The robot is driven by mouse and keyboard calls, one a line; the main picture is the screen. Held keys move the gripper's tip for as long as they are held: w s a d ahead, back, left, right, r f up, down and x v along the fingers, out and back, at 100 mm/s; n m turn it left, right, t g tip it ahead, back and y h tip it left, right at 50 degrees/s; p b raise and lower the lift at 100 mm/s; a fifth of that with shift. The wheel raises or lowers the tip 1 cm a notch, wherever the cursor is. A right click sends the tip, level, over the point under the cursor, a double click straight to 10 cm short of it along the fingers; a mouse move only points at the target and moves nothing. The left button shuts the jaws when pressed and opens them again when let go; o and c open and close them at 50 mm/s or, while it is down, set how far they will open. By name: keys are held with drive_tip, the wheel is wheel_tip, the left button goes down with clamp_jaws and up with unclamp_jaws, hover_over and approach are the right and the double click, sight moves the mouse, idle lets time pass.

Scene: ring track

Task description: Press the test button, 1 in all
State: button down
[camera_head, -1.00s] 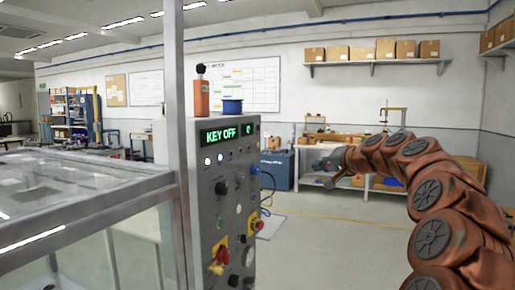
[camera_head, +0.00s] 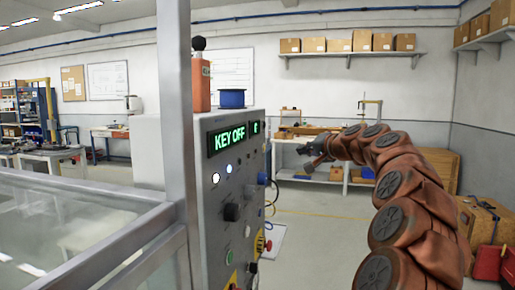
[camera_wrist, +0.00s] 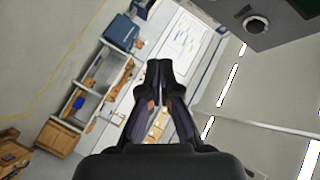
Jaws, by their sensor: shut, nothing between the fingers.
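Below are a white lit button (camera_head: 216,178), a blue lit button (camera_head: 229,168), a black knob (camera_head: 232,212) and a green button (camera_head: 229,257). A red button (camera_head: 267,245) sits on its right side. Labels are too small to read, so I cannot tell which is the test button. My gripper (camera_head: 304,156) is right of the panel, apart from it. In the wrist view my gripper (camera_wrist: 160,66) is shut and empty.
A grey post (camera_head: 178,120) and glass-walled enclosure (camera_head: 70,225) stand left of the panel. An orange bottle-like object (camera_head: 200,80) and a blue spool (camera_head: 231,98) sit on top. A shelf with boxes (camera_head: 345,52) hangs behind.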

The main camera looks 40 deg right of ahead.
sight(264, 148)
idle(0.3)
drive_tip(key=w+a+p, duration=0.1)
drive_tip(key=w+a, duration=0.4)
drive_tip(key=w, duration=0.2)
idle(0.4)
drive_tip(key=shift+w, duration=0.1)
idle(1.2)
drive_tip(key=shift+w+a, duration=0.2)
drive_tip(key=shift+w, duration=0.1)
drive_tip(key=shift+w+a, duration=0.25)
drive_tip(key=shift+w, duration=0.1)
idle(1.1)
drive_tip(key=shift+s+d, duration=0.5)
drive_tip(key=shift+s, duration=0.2)
